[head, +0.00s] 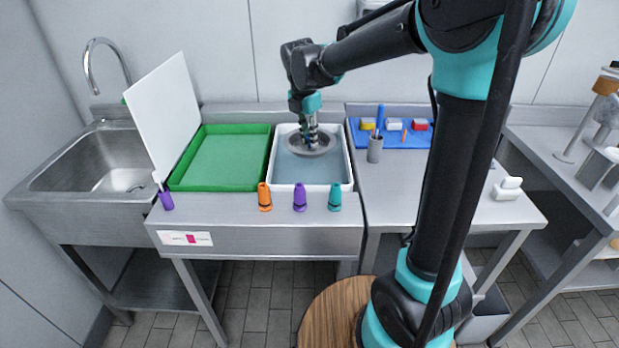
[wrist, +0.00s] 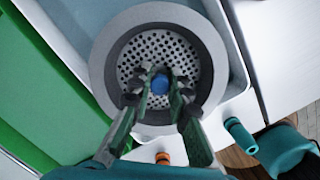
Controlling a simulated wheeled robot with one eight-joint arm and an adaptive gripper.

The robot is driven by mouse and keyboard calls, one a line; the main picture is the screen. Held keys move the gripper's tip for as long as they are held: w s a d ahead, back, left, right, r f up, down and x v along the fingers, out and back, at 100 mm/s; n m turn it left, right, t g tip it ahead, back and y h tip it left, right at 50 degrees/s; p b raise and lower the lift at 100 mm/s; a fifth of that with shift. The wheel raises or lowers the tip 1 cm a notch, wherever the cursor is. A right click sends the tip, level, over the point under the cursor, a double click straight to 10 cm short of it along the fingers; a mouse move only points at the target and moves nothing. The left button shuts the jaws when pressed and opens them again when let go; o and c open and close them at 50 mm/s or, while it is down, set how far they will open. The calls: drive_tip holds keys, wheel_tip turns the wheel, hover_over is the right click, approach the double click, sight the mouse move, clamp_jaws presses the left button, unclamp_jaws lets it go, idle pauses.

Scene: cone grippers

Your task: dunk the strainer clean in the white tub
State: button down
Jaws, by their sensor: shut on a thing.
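The strainer (head: 322,148) is a round grey metal disc with a perforated centre and a blue knob. My gripper (head: 309,130) points down and is shut on the knob. In the wrist view the strainer (wrist: 205,55) faces me, with the gripper's fingers (wrist: 160,97) on either side of the blue knob (wrist: 160,84). The white tub (head: 313,187) holds bluish water. The strainer is over the back half of the tub, within its outline. I cannot tell whether its underside touches the water.
A green tray (head: 220,186) adjoins the tub on the left, with a white upright board (head: 163,110) and a sink (head: 90,165) beyond. Orange (head: 265,196), purple (head: 300,197) and teal (head: 335,197) cone-shaped pieces stand along the front edge. A grey cup (head: 375,150) and blue tray (head: 400,139) are right.

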drive_tip(key=shift+r, duration=0.1)
drive_tip(key=shift+r, duration=1.95)
